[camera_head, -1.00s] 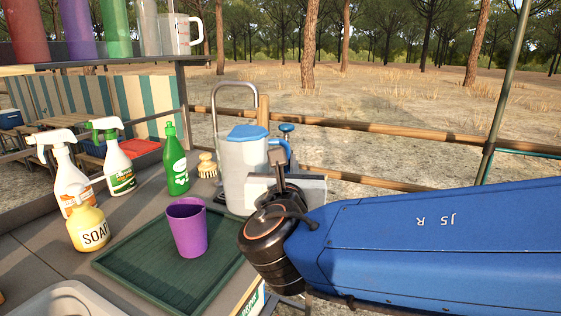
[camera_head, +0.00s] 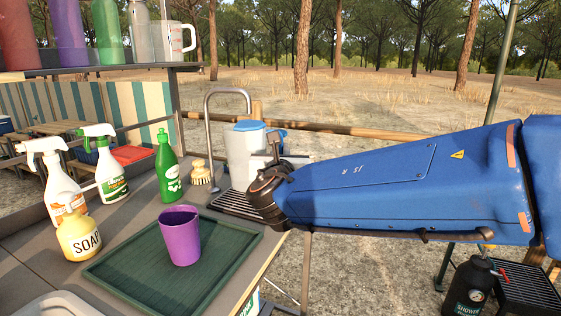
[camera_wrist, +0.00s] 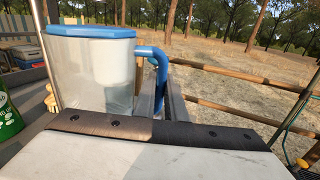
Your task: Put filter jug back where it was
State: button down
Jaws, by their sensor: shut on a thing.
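The filter jug (camera_head: 243,160) is a clear jug with a blue lid and blue handle. It is upright at the far end of the counter, by the tap and the dark drain rack (camera_head: 238,205). My gripper (camera_head: 274,152) is at the jug's right side, shut on it, seemingly at the handle; my arm hides the fingertips. In the wrist view the jug (camera_wrist: 92,75) fills the left half, with its blue handle (camera_wrist: 158,75) just beyond the gripper body. I cannot tell whether the jug's base touches the rack.
A purple cup (camera_head: 181,237) stands on a green tray (camera_head: 130,270). A soap bottle (camera_head: 79,238), two spray bottles, a green bottle (camera_head: 167,168) and a brush (camera_head: 201,174) stand left of the jug. The curved tap (camera_head: 208,120) rises close behind it. A shelf (camera_head: 120,70) holds bottles above.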

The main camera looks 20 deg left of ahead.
jog(key=shift+f, duration=1.6)
jog(key=c, duration=1.8)
grip_release()
jog(key=shift+s, duration=0.2)
jog(key=v, duration=1.1)
jog(key=shift+s+d, duration=0.2)
jog(key=shift+s, duration=0.1)
